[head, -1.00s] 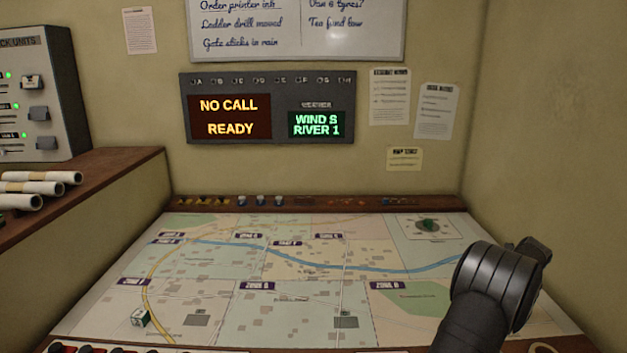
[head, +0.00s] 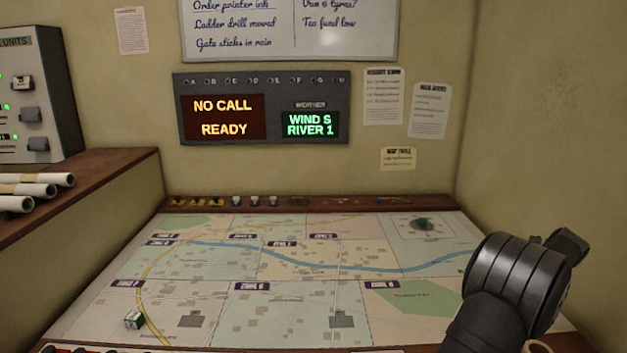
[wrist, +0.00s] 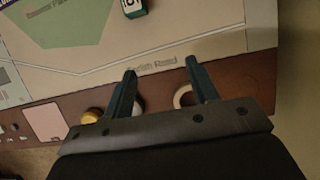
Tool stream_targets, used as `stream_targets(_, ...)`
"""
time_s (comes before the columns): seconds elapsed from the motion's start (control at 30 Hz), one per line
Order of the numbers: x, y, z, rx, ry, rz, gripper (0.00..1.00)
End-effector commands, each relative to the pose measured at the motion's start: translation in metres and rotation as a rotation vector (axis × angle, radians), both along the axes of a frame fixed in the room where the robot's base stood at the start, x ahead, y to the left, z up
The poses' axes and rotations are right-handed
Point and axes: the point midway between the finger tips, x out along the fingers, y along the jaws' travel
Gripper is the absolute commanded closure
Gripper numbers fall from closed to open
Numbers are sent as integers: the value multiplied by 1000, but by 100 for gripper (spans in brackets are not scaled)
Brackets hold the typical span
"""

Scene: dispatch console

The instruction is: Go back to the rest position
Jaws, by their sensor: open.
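My gripper (wrist: 161,73) is open and empty in the wrist view, its two dark teal fingers spread over the map table's wooden edge (wrist: 238,97). Nothing lies between the fingertips but the map's border. In the head view a black part of my arm (head: 515,290) stands over the right front of the map (head: 400,330); the fingers do not show there.
A pale ring (wrist: 184,97) and a yellow round piece (wrist: 92,115) lie by the fingers. A small green block (wrist: 133,8) is ahead on the map. Another green block (head: 134,320) stands at the map's lower left. Paper rolls (head: 35,190) lie on the left shelf.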

Motion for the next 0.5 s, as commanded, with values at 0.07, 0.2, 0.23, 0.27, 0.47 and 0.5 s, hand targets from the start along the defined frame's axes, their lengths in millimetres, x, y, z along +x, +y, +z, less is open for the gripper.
stream_targets(0.07,-14,-5,9,-1,0,-1,46)
stream_targets(0.2,-2,8,12,1,0,31,46)
stream_targets(0.23,2,12,12,1,0,38,46)
stream_targets(0.27,7,15,12,1,0,47,46)
stream_targets(0.47,36,42,12,1,0,100,46)
stream_targets(0.5,42,48,12,1,0,111,46)
